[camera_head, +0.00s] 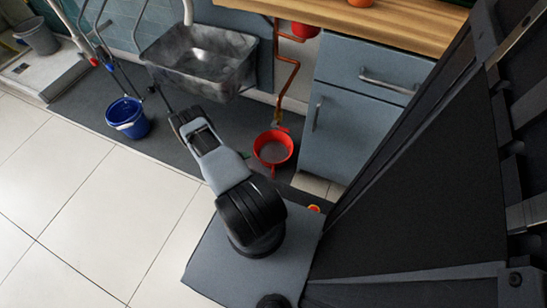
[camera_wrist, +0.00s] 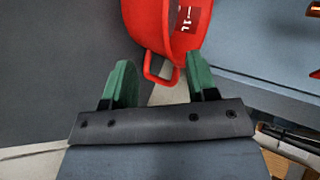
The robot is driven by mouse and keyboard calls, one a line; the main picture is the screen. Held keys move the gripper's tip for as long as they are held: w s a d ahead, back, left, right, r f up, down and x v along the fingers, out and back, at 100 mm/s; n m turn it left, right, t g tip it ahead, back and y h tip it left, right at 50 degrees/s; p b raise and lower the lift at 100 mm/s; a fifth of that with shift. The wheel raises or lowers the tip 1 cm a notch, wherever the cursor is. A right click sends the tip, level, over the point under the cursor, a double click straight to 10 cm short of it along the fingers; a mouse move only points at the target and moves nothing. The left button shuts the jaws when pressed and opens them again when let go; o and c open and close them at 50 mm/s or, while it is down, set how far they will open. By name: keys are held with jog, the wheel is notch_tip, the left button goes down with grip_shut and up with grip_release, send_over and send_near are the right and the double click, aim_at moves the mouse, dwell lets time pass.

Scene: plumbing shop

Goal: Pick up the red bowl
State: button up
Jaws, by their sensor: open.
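The red bowl (camera_head: 288,151) sits on the dark floor mat below the counter, left of the blue-grey cabinet. It is round and open at the top, with a small loop handle on its near side. In the wrist view the red bowl (camera_wrist: 146,22) fills the top middle, with its handle pointing down at me and a white-marked label inside. My gripper (camera_wrist: 162,78) has two green fingers spread apart, one on each side of the handle. Nothing is held between them. Whether the fingers touch the bowl cannot be told.
A blue bucket (camera_head: 127,118) stands on the mat to the left. A grey metal sink (camera_head: 200,62) hangs above, with a copper pipe (camera_head: 286,85) to its right. Another red container (camera_head: 305,30) is under the wooden counter (camera_head: 400,22). The cabinet (camera_head: 350,130) is close on the right.

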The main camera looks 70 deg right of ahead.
jog(key=shift+b+x, duration=1.7)
jog(key=shift+x, duration=2.35)
jog(key=shift+w, duration=0.1)
